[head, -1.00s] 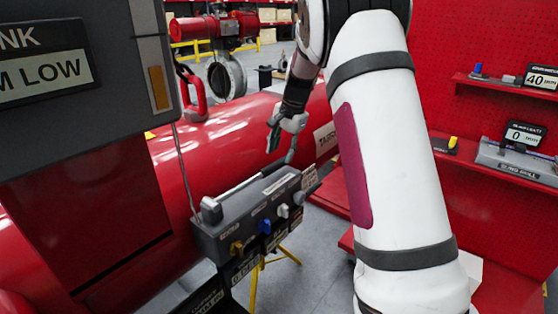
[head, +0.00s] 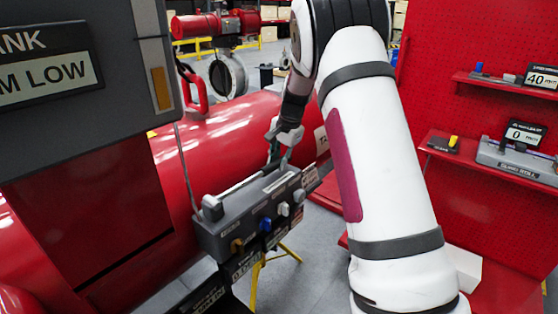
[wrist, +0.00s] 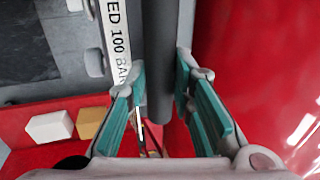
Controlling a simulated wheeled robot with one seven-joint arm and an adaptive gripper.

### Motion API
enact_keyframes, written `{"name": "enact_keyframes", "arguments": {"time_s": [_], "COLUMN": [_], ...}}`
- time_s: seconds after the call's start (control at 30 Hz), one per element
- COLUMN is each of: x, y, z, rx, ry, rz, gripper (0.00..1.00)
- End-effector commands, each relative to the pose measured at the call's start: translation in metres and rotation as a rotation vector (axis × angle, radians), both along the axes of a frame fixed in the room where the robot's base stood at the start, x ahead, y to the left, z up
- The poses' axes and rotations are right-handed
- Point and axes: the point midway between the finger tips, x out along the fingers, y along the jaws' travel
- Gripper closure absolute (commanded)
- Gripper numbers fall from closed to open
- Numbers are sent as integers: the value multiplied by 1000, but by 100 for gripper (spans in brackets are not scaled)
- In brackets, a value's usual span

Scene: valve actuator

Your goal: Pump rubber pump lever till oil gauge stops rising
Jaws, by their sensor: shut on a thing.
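The grey pump lever (head: 238,187) lies along the top of a grey pump block (head: 225,228) mounted beside the red tank. My gripper (head: 277,158) is at the lever's far end, low over the block. In the wrist view, a dark grey bar, apparently the lever (wrist: 160,75), runs between the teal-padded fingers of my gripper (wrist: 160,88). The fingers are shut on it, though the contact itself is hard to see. No oil gauge can be identified; a display panel (head: 45,85) at the left is cut off and reads "LOW".
Brown, blue and white knobs (head: 265,225) line the block's front. A label (wrist: 118,40) ending "100 BAR" shows beside the fingers. The red tank (head: 225,140) lies behind, close to my gripper. Red shelves (head: 490,85) with small displays stand at the right.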

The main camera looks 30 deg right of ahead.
Motion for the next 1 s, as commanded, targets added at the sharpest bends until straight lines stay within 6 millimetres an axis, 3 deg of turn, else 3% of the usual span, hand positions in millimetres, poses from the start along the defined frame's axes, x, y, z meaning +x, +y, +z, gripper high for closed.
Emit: {"name": "enact_keyframes", "arguments": {"time_s": [0.17, 0.7, 1.0], "x": [0, -10, -12], "y": [2, 21, 29], "z": [7, 96, 117], "rx": [-21, -346, -437], "ry": [-9, -142, -181], "rz": [1, 4, 0], "gripper": [100, 100, 100]}}
